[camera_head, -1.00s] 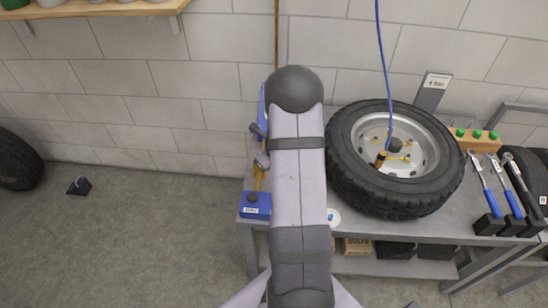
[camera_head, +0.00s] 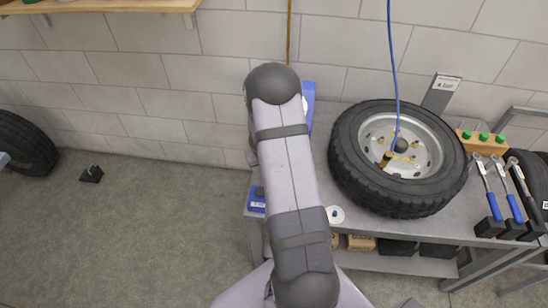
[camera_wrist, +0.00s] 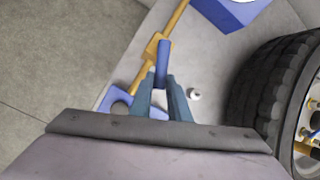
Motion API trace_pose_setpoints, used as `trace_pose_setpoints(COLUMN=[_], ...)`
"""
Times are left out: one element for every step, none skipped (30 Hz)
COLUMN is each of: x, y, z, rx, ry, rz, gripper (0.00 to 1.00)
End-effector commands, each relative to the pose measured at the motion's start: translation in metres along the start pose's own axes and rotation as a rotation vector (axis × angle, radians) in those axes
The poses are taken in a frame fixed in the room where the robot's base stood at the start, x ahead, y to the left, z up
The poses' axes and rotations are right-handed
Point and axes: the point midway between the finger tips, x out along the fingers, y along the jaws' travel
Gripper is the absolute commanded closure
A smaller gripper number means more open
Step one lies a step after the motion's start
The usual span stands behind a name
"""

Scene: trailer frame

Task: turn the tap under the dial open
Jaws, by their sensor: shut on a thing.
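The tap shows in the wrist view as a brass valve body (camera_wrist: 155,48) on a slanting brass pipe, with a blue lever (camera_wrist: 162,62). My gripper (camera_wrist: 160,82) is shut on the lever's lower end, one finger on each side. The lever points at an angle to the pipe. The dial (camera_wrist: 240,2) is only a white edge on a blue panel (camera_wrist: 230,14) at the top. In the head view my arm hides the tap and gripper; a strip of the blue panel (camera_head: 309,95) shows to its right.
A blue block (camera_head: 257,203) stands at the bench's left front. A large tyre (camera_head: 348,155) with a blue hose lies on the bench (camera_head: 440,225) to the right. A small white disc (camera_head: 335,214) lies near the front edge. Floor at left is mostly clear.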

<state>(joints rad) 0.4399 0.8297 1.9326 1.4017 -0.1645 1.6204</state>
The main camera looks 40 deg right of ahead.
Motion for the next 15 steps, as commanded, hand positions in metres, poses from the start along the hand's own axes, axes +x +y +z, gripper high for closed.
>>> trace_pose_setpoints(x=[-0.007, -0.007, -0.008, -0.008, -0.008, -0.008, -0.008, -0.008, -0.007, -0.007, -0.007, -0.006, -0.006, -0.006, -0.005], y=[0.004, 0.005, 0.008, 0.009, 0.011, 0.013, 0.014, 0.015, 0.017, 0.018, 0.019, 0.02, 0.021, 0.022, 0.023], z=[0.004, 0.005, 0.005, 0.006, 0.006, 0.007, 0.007, 0.008, 0.008, 0.009, 0.009, 0.009, 0.01, 0.01, 0.011], rx=[0.037, 0.062, 0.093, 0.115, 0.138, 0.166, 0.185, 0.205, 0.228, 0.245, 0.26, 0.279, 0.293, 0.305, 0.318], ry=[0.008, 0.013, 0.02, 0.024, 0.03, 0.034, 0.039, 0.043, 0.048, 0.051, 0.054, 0.058, 0.06, 0.063, 0.066], rz=[-0.015, -0.026, -0.038, -0.048, -0.057, -0.069, -0.077, -0.084, -0.095, -0.101, -0.107, -0.116, -0.121, -0.126, -0.131], gripper=[1.0, 1.0, 1.0, 1.0, 1.0, 1.0, 1.0, 1.0, 1.0, 1.0, 1.0, 1.0, 1.0, 1.0, 1.0])
